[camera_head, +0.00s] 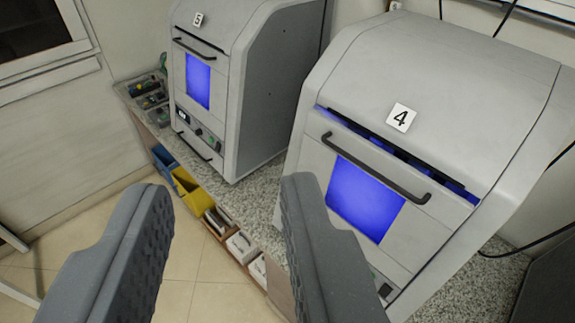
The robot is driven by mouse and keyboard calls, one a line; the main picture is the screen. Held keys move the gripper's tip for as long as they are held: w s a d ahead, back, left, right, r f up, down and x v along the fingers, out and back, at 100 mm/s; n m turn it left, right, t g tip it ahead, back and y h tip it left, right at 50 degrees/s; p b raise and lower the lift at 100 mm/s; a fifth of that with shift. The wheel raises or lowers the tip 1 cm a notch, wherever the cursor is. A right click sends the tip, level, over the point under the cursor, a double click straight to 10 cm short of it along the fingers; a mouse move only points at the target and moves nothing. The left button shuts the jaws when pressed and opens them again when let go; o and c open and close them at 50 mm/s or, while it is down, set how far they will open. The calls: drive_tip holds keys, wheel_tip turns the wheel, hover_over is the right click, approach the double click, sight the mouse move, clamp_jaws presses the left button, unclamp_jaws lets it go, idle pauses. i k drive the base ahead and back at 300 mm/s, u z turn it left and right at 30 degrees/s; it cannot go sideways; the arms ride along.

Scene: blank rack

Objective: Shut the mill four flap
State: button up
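Mill four (440,80) is a grey machine with a "4" label, at the right on a speckled counter. Its front flap (320,158) has a dark bar handle (375,168) and a blue-lit window (365,200). A dark gap with blue light shows along the flap's top edge, so the flap stands slightly open. My gripper (215,215) is open and empty, its two grey fingers wide apart at the lower left and centre. The right finger is in front of the mill's lower left part in the picture; I cannot tell whether it touches.
Mill five (250,80) stands to the left, its flap looking shut. Small tools (150,95) lie on the counter's left end. Blue and yellow bins (190,190) hang along the counter's front edge. The tiled floor at the lower left is clear.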

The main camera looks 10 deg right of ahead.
sight(355, 201)
drive_tip(key=u, duration=1.8)
drive_tip(key=i, duration=0.9)
drive_tip(key=z, duration=1.9)
